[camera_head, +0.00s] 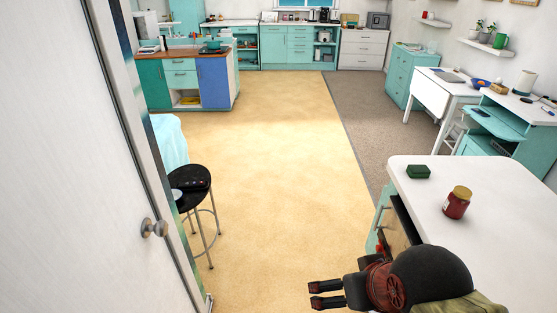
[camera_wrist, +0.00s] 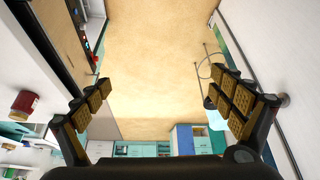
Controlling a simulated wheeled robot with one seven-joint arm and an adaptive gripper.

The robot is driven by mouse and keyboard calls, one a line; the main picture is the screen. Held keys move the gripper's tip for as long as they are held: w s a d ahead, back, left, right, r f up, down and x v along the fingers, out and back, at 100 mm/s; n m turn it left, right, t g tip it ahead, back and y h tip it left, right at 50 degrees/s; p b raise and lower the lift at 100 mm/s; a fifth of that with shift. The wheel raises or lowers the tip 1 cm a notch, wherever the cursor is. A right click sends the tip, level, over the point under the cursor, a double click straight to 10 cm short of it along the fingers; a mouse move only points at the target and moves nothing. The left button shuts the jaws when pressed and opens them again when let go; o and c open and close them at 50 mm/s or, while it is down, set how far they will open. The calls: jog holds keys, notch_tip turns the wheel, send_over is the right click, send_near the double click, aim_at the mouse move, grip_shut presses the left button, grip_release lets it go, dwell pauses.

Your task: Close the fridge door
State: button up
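No fridge or fridge door can be clearly identified in either view. A large white door-like panel (camera_head: 70,170) with a round metal knob (camera_head: 154,228) fills the left of the head view; I cannot tell whether it belongs to a fridge. The panel (camera_wrist: 305,85) and knob also show at the right edge of the wrist view. My gripper (camera_head: 325,294) is low at the bottom of the head view, beside the white counter and well apart from the panel. In the wrist view its fingers (camera_wrist: 163,98) are spread wide with nothing between them.
A white counter (camera_head: 500,215) at right holds a red jar (camera_head: 457,203) and a green box (camera_head: 418,171). A drawer (camera_head: 398,222) below it appears pulled out. A black stool (camera_head: 190,180) stands beyond the panel. The yellow floor (camera_head: 285,150) between is clear.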

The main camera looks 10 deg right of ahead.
jog(key=shift+c, duration=1.2)
